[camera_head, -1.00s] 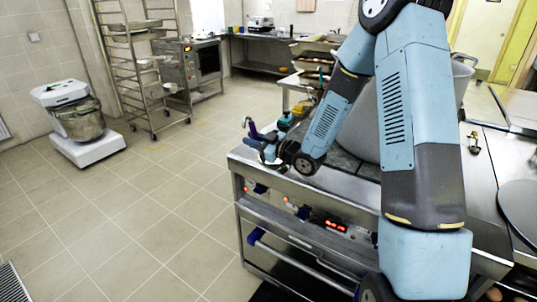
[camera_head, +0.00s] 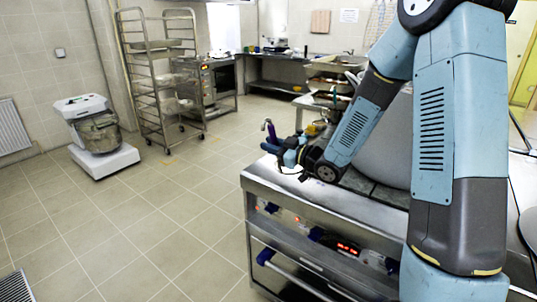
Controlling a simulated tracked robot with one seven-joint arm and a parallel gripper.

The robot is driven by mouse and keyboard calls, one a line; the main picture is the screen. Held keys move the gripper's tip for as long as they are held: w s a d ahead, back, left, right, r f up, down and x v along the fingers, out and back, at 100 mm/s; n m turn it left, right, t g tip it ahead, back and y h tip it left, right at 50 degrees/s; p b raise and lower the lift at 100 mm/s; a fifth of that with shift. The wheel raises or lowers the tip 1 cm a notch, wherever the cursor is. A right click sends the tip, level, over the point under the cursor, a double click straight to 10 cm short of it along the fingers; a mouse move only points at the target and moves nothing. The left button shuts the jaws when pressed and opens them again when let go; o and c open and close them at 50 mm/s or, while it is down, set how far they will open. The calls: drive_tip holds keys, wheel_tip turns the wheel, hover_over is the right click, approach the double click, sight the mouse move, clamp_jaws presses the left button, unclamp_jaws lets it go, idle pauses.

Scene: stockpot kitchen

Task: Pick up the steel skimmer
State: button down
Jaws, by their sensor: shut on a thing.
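My gripper (camera_head: 279,149) is above the near left end of the steel range, left of the large pot. It is small and partly blurred in this view. It is shut on what looks like the steel skimmer (camera_head: 273,134), of which a purple handle with a small hooked tip shows, standing up steeply at the fingers. The skimmer's steel head cannot be made out. Whether any part of it touches the range top cannot be told.
The steel range (camera_head: 262,176) has lit red displays and a front rail. A large grey pot (camera_head: 392,150) stands behind my arm. A floor mixer (camera_head: 99,132), a rack trolley (camera_head: 150,80) and an oven (camera_head: 220,77) stand farther off.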

sight(277, 139)
drive_tip(key=s+r, duration=0.1)
drive_tip(key=d+r, duration=0.1)
drive_tip(key=shift+s+d+r, duration=0.2)
drive_tip(key=shift+s+r, duration=0.2)
drive_tip(key=s+d+r, duration=0.4)
drive_tip(key=s+d, duration=0.1)
drive_tip(key=s, duration=0.2)
drive_tip(key=shift+s+d, duration=0.2)
drive_tip(key=shift+d, duration=0.1)
